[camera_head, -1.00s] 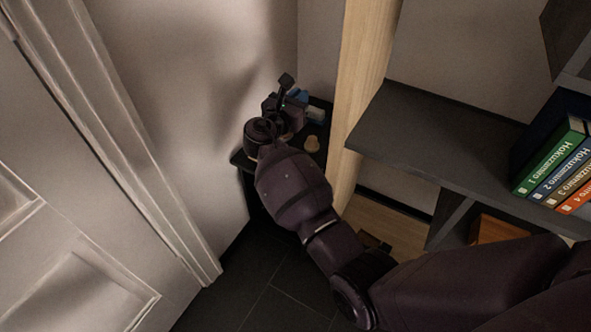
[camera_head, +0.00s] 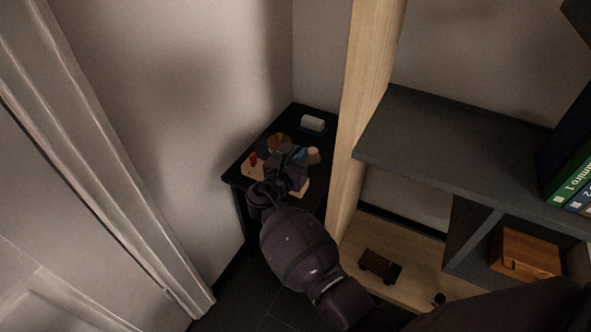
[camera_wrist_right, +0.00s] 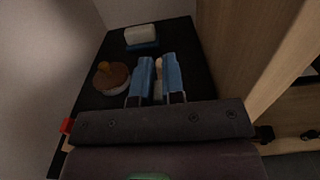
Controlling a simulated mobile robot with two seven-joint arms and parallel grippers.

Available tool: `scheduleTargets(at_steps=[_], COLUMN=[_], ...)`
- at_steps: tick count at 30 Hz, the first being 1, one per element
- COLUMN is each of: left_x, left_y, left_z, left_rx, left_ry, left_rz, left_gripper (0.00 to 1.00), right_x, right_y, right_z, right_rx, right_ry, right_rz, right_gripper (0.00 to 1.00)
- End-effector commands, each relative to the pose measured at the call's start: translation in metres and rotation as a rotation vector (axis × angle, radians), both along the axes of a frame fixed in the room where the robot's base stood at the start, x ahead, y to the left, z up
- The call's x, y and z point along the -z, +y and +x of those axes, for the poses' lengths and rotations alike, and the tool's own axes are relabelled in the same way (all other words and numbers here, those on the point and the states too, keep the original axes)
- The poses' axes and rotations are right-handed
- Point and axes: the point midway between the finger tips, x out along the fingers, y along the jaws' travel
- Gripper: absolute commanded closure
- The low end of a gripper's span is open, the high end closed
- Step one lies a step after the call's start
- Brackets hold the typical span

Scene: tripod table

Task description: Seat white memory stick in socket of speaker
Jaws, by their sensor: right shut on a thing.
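My right gripper (camera_head: 297,156) is over the small black table, pointing away from me. In the right wrist view its two blue fingers (camera_wrist_right: 159,78) are shut on a small pale thing (camera_wrist_right: 158,91), likely the white memory stick, mostly hidden between them. I cannot surely pick out the speaker or its socket. A pale block with a red part (camera_head: 253,167) is left of the gripper, and a white rounded thing on a blue base (camera_head: 312,124) is at the back; it also shows in the wrist view (camera_wrist_right: 141,37). My left gripper is not in view.
The black table (camera_head: 232,171) stands in a corner between the wall and a wooden shelf post (camera_head: 355,110). A round pot with a brown top (camera_wrist_right: 111,77) and a small tan piece (camera_head: 313,154) are close to the gripper. A dark shelf (camera_head: 440,150) is at right.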

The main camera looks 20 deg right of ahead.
Motion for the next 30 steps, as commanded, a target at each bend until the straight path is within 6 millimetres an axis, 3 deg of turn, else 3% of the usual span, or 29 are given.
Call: scheduleTargets(at_steps=[6, 14, 21, 22, 26, 30], left_x=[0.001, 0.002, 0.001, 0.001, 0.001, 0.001], left_y=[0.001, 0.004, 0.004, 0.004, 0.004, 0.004], left_z=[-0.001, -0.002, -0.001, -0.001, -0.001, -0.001], left_rx=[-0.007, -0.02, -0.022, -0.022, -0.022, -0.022], left_ry=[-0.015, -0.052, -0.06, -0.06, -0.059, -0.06], left_rz=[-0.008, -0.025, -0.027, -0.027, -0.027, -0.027], left_gripper=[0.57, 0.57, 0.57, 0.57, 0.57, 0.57], right_x=[0.012, 0.045, 0.048, 0.049, 0.048, 0.046], right_y=[0.0, -0.001, -0.001, -0.001, 0.0, 0.0], right_z=[0.0, 0.0, -0.001, -0.001, -0.001, 0.0], right_rx=[0.0, 0.0, 0.0, 0.0, 0.0, 0.0], right_ry=[0.0, 0.004, 0.005, 0.005, 0.004, 0.001], right_rz=[-0.001, -0.002, 0.001, 0.002, 0.002, 0.001], right_gripper=[1.0, 1.0, 1.0, 0.86, 0.66, 0.65])
